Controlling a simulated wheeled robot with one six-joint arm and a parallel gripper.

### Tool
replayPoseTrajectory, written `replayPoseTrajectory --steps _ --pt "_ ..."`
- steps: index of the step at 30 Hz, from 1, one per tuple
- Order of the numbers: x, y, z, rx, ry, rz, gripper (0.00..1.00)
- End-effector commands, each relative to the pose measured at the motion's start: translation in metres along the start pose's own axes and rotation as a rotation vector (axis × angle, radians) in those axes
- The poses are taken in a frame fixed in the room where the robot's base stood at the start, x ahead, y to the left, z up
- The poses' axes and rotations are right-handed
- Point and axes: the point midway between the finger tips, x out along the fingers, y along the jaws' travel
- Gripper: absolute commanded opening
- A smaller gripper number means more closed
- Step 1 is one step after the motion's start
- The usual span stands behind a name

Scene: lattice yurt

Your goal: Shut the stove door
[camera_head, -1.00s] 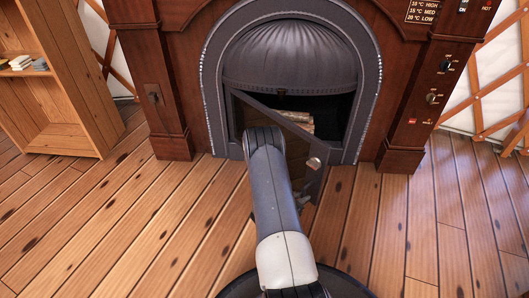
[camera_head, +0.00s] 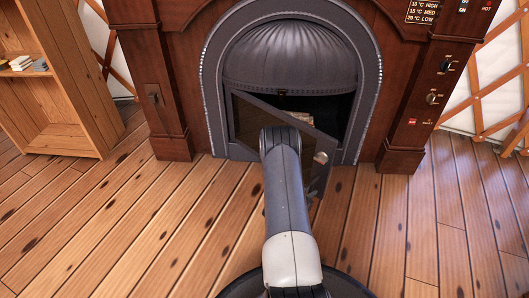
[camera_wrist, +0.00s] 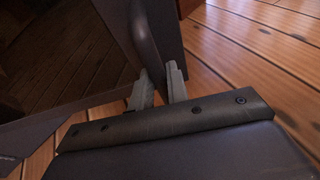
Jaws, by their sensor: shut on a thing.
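The stove door (camera_head: 246,120) is a dark framed panel with a dark glass pane, hinged at the left of the arched stove opening. It stands ajar, with its free right edge swung out towards me. A pale round knob (camera_head: 321,158) sits near its upper right corner. In the wrist view the door's pane (camera_wrist: 65,50) fills the upper left. My gripper (camera_wrist: 160,88) is shut on the dark door handle (camera_wrist: 142,35), with one finger on each side of it. In the head view my arm hides the door's lower middle and most of the gripper.
The stove's wooden surround (camera_head: 150,90) frames the opening, with switches on its right post. Part of a log (camera_head: 298,117) shows inside. A wooden shelf (camera_head: 55,80) with books stands at the left. The plank floor (camera_head: 130,225) is clear on both sides.

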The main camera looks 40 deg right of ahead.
Motion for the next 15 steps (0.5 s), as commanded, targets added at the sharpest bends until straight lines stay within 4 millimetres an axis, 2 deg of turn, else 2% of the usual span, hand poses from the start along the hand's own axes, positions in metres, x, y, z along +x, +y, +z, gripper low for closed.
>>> replayPoseTrajectory --steps 15 --pt "0.035 0.001 0.012 -0.020 -0.003 0.071 0.09"
